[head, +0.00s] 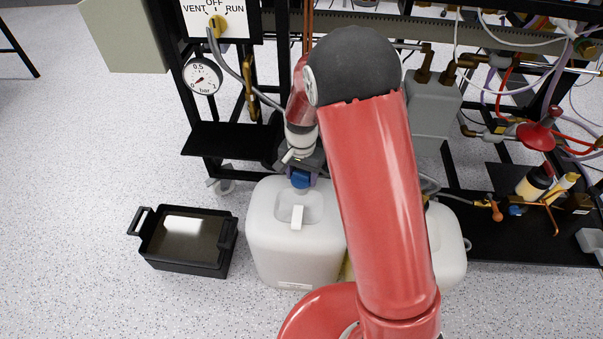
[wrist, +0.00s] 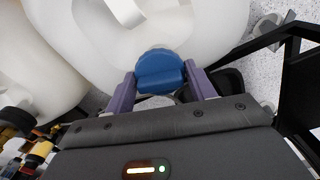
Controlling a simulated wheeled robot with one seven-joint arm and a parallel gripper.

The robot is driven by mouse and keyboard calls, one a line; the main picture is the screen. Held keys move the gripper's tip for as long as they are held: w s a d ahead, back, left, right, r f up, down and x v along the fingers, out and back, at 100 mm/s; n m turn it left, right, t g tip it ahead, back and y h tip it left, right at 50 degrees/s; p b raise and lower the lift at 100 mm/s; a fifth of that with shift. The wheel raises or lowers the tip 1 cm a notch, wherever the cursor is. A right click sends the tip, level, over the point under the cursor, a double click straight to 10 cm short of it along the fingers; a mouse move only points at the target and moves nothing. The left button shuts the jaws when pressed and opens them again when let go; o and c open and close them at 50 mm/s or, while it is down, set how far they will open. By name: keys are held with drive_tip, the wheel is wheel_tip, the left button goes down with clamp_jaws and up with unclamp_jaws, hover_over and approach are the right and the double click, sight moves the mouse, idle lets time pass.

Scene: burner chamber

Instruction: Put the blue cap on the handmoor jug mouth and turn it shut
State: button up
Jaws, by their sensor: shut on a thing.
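The blue cap (head: 300,179) is between the fingers of my gripper (head: 300,172), over the top back part of a white jug (head: 285,245). In the wrist view the blue cap (wrist: 160,72) sits between the two purple fingers of my gripper (wrist: 160,88), which are shut on its sides. The white jug (wrist: 195,22) is just beyond the cap in that view. The cap hides the jug mouth, so I cannot tell whether the cap touches it or is seated on it. The jug's handle (head: 297,215) faces the front.
A second white jug (head: 446,243) stands at the right, partly behind my arm. A black tray (head: 185,241) of dark liquid is on the floor at the left. A black rack with a shelf (head: 222,143), gauge (head: 202,75) and hoses stands close behind.

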drive_tip(key=m, duration=0.2)
drive_tip(key=shift+m, duration=0.3)
drive_tip(key=shift+r+m+p, duration=0.15)
drive_tip(key=shift+m+p, duration=0.55)
drive_tip(key=shift+m, duration=0.3)
drive_tip(key=m+p, duration=0.1)
drive_tip(key=m, duration=0.2)
drive_tip(key=shift+m+p, duration=0.35)
drive_tip(key=shift+m, duration=0.15)
